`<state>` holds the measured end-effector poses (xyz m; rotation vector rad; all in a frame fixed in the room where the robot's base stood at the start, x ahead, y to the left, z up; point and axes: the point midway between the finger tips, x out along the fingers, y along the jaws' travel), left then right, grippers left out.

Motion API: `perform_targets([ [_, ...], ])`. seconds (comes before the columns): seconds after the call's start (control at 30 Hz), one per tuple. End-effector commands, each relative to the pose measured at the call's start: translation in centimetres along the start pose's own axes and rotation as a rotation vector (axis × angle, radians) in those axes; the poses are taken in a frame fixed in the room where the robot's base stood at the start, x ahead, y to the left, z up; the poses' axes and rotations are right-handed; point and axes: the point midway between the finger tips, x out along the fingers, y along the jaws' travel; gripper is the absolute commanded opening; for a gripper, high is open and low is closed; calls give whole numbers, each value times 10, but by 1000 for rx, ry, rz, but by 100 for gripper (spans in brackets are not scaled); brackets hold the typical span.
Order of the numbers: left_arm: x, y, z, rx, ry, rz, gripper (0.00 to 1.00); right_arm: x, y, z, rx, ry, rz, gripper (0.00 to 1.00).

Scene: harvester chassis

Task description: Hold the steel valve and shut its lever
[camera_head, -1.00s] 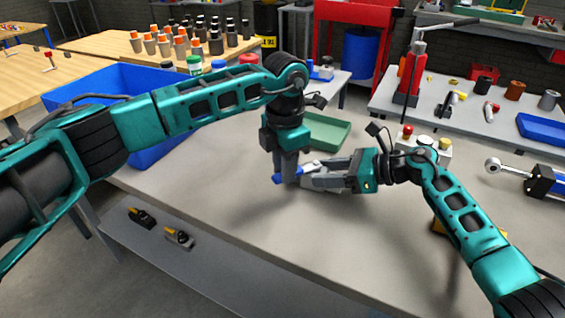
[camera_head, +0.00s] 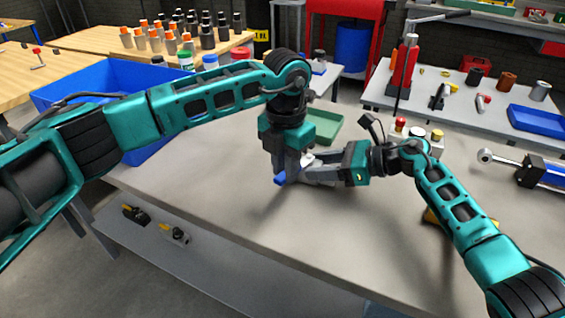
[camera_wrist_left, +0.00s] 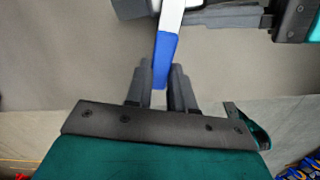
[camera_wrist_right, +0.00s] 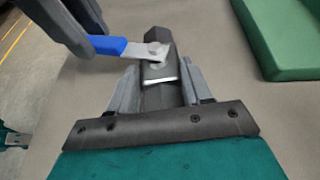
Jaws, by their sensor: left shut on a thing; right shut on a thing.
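The steel valve (camera_wrist_right: 158,97) is a grey body lying between the fingers of my right gripper (camera_wrist_right: 158,88), which is shut on it just above the table. Its lever (camera_wrist_right: 148,50) is a flat metal strip with a blue sleeve, pointing left across the body in the right wrist view. My left gripper (camera_wrist_left: 161,85) points down and is shut on the blue sleeve (camera_wrist_left: 165,55). In the head view my left gripper (camera_head: 285,172) and right gripper (camera_head: 312,172) meet near the table's middle, with the blue sleeve (camera_head: 280,180) showing below. The fingers hide most of the valve there.
A green tray (camera_head: 326,138) lies just behind the grippers. A large blue bin (camera_head: 60,92) stands at the left. A block with buttons (camera_head: 425,143) and a yellow item (camera_head: 432,216) are near my right arm. The front of the grey table (camera_head: 260,220) is clear.

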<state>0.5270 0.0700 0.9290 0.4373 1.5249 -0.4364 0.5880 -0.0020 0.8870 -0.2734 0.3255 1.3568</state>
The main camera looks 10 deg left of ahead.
Motion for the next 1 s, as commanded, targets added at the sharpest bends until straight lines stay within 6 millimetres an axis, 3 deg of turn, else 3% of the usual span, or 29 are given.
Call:
perform_targets([
  [0.3, -1, -2, 0, -10, -1, -2, 0, 0, 0, -1, 1, 2, -1, 0],
  [0.67, -1, -17, 2, -199, -2, -2, 0, 0, 0, -1, 1, 2, -1, 0],
  [1.0, -1, -18, 2, -220, -2, -2, 0, 0, 0, -1, 1, 2, 0, 0],
])
